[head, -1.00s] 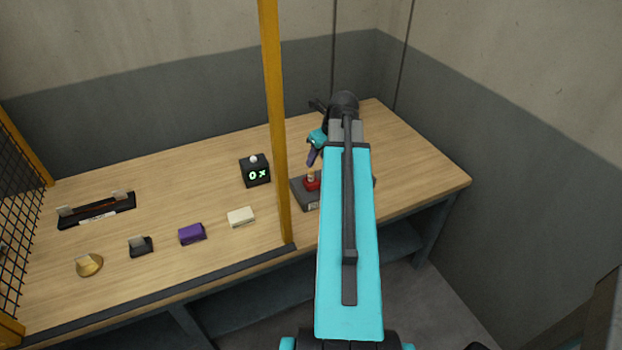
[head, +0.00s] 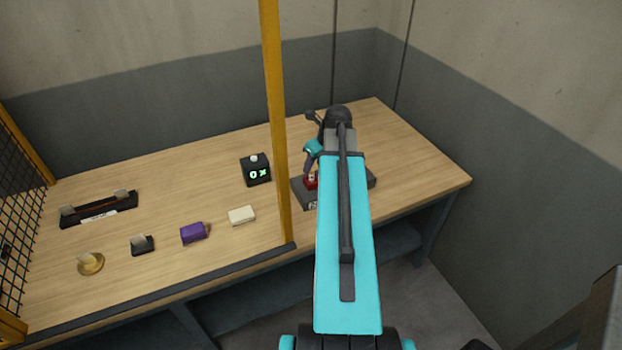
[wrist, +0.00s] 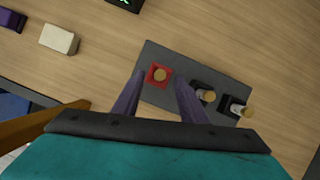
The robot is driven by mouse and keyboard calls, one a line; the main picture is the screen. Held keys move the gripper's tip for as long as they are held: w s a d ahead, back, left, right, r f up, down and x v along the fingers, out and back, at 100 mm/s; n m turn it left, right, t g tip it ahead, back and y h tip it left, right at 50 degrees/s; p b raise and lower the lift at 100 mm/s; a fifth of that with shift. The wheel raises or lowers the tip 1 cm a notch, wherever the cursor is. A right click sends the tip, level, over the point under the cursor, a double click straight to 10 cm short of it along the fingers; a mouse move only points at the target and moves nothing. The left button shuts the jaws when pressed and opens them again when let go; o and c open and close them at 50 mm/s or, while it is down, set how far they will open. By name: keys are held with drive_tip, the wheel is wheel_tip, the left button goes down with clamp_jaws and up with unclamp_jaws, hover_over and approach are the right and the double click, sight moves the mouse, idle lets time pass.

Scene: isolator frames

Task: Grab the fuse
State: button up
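A gold-capped fuse (wrist: 160,75) stands in a red square holder (wrist: 152,80) on a dark grey block (wrist: 188,66). The red holder also shows in the head view (head: 311,181), partly behind my arm. In the wrist view, my gripper (wrist: 160,81) is open, with one purple finger on each side of the red holder. I cannot tell whether the fingers touch it or how high they are above the block.
A yellow post (head: 275,120) rises at the bench's front edge, left of my arm. A black box showing "0 x" (head: 256,170), a cream block (head: 242,215) and a purple block (head: 193,233) lie to the left. The wooden bench (head: 400,150) is clear at the right.

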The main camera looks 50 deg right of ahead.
sight(312, 170)
drive_tip(key=shift+f, duration=0.1)
drive_tip(key=shift+p+x, duration=0.9)
drive_tip(key=shift+x, duration=1.6)
drive_tip(key=shift+s, duration=0.1)
clamp_jaws()
